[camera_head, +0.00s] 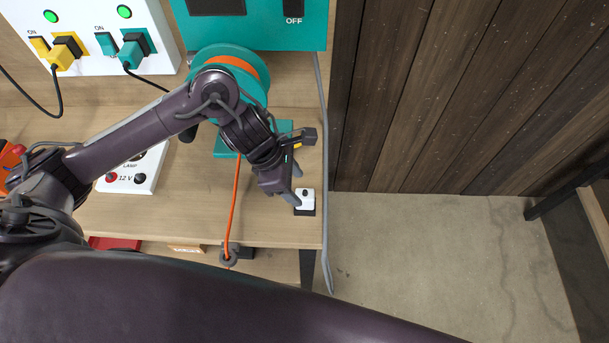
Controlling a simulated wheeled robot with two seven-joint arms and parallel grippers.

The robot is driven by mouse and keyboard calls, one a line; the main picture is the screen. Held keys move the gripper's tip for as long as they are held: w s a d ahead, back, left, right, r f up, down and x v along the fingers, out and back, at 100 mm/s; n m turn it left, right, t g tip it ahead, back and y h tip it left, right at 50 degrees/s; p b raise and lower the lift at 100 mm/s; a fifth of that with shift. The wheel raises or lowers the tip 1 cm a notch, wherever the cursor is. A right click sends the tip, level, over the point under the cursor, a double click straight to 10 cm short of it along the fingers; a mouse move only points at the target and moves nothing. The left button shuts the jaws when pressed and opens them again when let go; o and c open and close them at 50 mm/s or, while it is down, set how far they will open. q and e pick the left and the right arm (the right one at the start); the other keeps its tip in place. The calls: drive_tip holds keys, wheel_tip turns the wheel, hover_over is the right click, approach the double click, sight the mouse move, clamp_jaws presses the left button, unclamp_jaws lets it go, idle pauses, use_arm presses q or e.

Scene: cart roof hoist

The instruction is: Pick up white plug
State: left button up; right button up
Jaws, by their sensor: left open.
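The white plug (306,198) is a small white block with a dark spot on top and a dark part below it, near the right edge of the wooden bench. My left gripper (294,184) is open and points right and down, just up and left of the plug. One finger lies very close to the plug's left side; I cannot tell whether it touches. No object shows between the fingers. My right gripper is not in view.
A teal winch drum (232,68) with an orange rope (237,195) stands behind my left wrist. A lamp box (134,178) and a white panel (95,58) with yellow and teal plugs are left. A grey cable (323,150) runs along the bench (205,215) edge. Concrete floor lies right.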

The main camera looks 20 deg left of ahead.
sight(306, 195)
use_arm(q)
drive_tip(key=shift+w+a+f, duration=0.1)
drive_tip(key=shift+w+f, duration=0.05)
drive_tip(key=shift+w, duration=0.1)
drive_tip(key=shift+f, duration=0.25)
drive_tip(key=d+f+p, duration=0.2)
drive_tip(key=f+p, duration=0.1)
drive_tip(key=shift+s+d+f, duration=0.15)
drive_tip(key=shift+d, duration=0.1)
drive_tip(key=x, duration=0.3)
drive_tip(key=shift+a, duration=0.25)
drive_tip(key=c, duration=0.6)
clamp_jaws()
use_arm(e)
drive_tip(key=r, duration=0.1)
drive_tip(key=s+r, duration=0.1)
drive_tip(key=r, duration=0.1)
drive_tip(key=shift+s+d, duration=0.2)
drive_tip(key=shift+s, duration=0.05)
